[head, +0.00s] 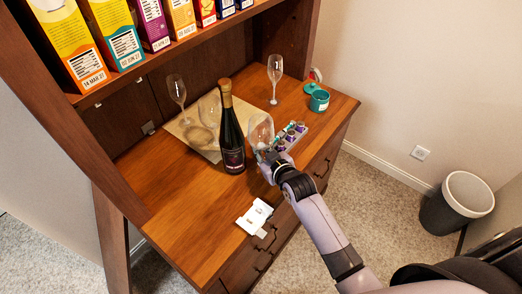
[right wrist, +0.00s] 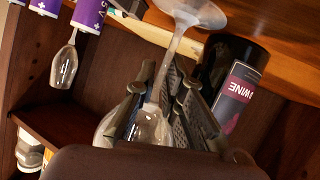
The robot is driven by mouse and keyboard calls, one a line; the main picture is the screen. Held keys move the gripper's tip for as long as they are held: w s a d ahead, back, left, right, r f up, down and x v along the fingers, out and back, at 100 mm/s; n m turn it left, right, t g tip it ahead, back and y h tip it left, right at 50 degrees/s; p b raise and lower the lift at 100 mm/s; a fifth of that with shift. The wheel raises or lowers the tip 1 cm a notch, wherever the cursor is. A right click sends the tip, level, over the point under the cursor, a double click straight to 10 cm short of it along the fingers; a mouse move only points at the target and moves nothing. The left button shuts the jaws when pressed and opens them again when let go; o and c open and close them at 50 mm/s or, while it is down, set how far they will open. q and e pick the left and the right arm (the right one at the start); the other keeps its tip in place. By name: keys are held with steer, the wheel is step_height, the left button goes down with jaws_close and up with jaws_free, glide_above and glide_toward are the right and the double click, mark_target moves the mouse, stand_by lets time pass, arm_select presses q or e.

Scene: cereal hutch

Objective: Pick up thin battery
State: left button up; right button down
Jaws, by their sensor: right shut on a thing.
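My right gripper (head: 266,156) is shut on a clear wine glass (head: 261,129) over the front right of the wooden desk (head: 190,215). In the right wrist view, the gripper's fingers (right wrist: 165,105) close around the glass near its stem (right wrist: 173,60). Just beyond the gripper, small purple-topped cylinders (head: 290,134) stand in a grey holder. Purple cylinders with white lettering (right wrist: 88,14) show at the top left of the right wrist view. They may be batteries; I cannot tell which is thin. My left gripper is not in view.
A dark wine bottle (head: 231,140) stands close left of the gripper. Other glasses (head: 275,75) stand behind. A teal mug (head: 319,101) is at the far right. A white card-like item (head: 254,216) lies at the front edge. Cereal boxes (head: 112,35) fill the shelf.

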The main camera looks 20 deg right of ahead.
steer(key=c, duration=2.1)
jaws_free()
steer(key=shift+f, duration=0.1)
steer(key=o, duration=0.4)
steer(key=shift+o, duration=0.2)
